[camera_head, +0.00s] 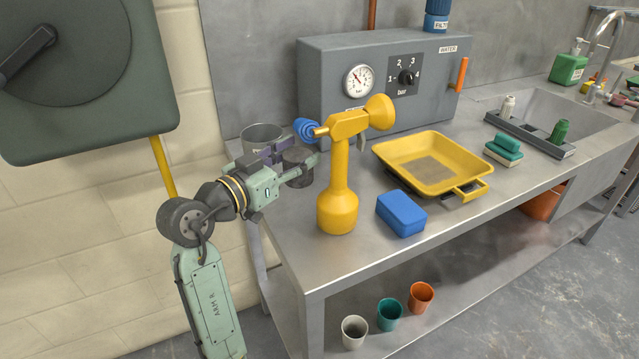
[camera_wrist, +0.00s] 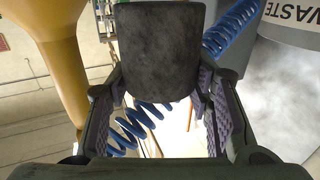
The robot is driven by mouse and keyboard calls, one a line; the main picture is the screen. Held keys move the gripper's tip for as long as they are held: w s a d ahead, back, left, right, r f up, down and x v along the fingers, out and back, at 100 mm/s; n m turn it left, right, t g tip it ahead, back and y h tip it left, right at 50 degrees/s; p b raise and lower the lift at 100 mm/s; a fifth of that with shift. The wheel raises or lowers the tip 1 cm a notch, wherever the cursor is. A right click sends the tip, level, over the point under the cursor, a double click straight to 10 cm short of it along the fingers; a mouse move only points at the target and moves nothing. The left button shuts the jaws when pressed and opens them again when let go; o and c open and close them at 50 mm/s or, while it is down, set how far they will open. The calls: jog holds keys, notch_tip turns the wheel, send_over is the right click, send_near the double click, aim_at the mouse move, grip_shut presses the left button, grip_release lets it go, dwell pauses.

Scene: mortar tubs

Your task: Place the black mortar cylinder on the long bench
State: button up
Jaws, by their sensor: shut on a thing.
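The black mortar cylinder (camera_head: 298,168) is dark and rough-surfaced, and my gripper (camera_head: 292,160) is shut on it. In the wrist view the cylinder (camera_wrist: 159,50) sits between the purple-padded fingers of my gripper (camera_wrist: 160,105). It is held near the left end of the long bench (camera_head: 290,235), a grey metal bench with a lower shelf. In the head view the cylinder is beside the yellow stand. I cannot tell whether its bottom touches the bench top.
A yellow stand (camera_head: 338,190) with a blue coil is close to my gripper's right. A grey waste bin (camera_head: 262,138) stands just behind. A blue sponge (camera_head: 401,213), yellow tray (camera_head: 432,160) and grey water panel (camera_head: 340,62) occupy the bench. The front left bench corner is clear.

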aim_at(297, 184)
jog(key=shift+f+p, duration=0.55)
jog(key=shift+f, duration=2.65)
jog(key=shift+f, duration=0.1)
jog(key=shift+f+b, duration=0.15)
jog(key=shift+b, duration=0.15)
jog(key=o, duration=1.3)
